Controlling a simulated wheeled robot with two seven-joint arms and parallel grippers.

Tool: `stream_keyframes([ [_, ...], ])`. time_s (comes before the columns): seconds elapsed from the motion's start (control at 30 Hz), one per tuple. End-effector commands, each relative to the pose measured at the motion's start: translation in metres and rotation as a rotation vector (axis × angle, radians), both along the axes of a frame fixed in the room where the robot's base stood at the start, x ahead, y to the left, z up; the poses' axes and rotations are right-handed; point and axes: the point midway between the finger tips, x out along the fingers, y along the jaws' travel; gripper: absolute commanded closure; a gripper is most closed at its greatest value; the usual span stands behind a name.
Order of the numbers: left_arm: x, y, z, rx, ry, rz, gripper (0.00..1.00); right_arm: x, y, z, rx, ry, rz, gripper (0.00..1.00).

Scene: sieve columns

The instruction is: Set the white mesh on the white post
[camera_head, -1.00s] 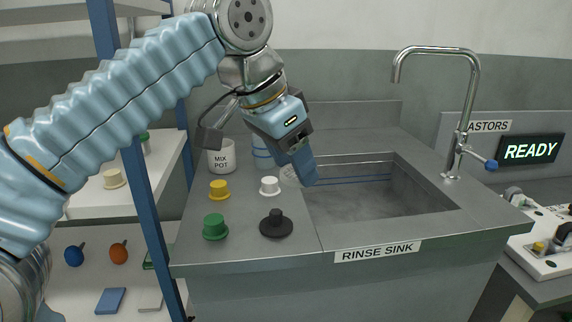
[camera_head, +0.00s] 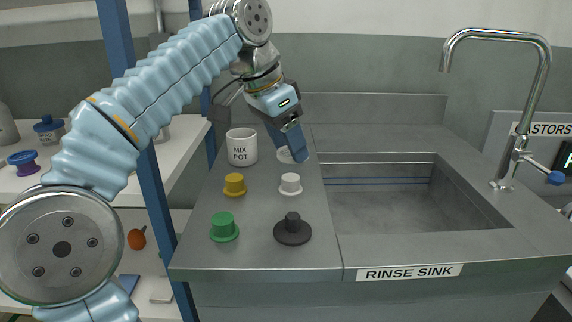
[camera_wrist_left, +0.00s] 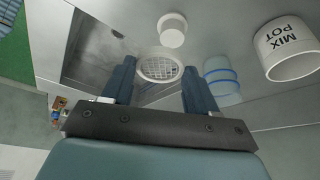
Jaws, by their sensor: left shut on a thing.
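My left gripper (camera_head: 290,146) is shut on the white mesh (camera_head: 284,155), a round white ring with a grid. In the left wrist view the mesh (camera_wrist_left: 159,67) sits between the two blue fingers. In the head view the fingers hide part of it. The white post (camera_head: 290,184), a short peg on a wider round base, stands on the grey counter. The mesh appears above and behind the post, apart from it. The post also shows in the left wrist view (camera_wrist_left: 172,30), just beyond the mesh. My right gripper is in neither view.
Yellow (camera_head: 234,185), green (camera_head: 223,228) and black (camera_head: 292,230) posts stand near the white one. The MIX POT (camera_head: 242,147) is behind them. A blue-banded container (camera_wrist_left: 222,80) shows in the wrist view. The sink basin (camera_head: 385,197) lies right; a blue shelf upright (camera_head: 160,215) borders the left.

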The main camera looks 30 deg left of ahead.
Motion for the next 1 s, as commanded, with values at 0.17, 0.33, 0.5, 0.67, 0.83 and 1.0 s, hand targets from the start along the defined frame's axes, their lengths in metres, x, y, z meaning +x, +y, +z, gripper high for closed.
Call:
stream_keyframes([
  [0.17, 0.013, 0.011, -0.023, -0.001, 0.003, 0.001, 0.70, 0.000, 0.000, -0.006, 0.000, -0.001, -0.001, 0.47],
  [0.33, 0.012, 0.011, -0.048, 0.000, -0.001, 0.000, 0.70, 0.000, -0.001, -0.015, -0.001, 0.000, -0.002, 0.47],
  [0.5, 0.013, 0.011, -0.050, 0.000, 0.000, 0.000, 0.70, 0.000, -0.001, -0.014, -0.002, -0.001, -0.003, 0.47],
  [0.67, 0.013, 0.011, -0.051, 0.000, 0.000, 0.000, 0.70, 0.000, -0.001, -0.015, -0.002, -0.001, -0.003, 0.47],
  [0.83, 0.013, 0.010, -0.053, 0.000, 0.000, 0.000, 0.30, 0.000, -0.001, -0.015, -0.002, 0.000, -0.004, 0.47],
  [1.0, 0.013, 0.010, -0.053, 0.000, 0.000, 0.000, 0.16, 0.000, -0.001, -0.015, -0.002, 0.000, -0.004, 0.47],
])
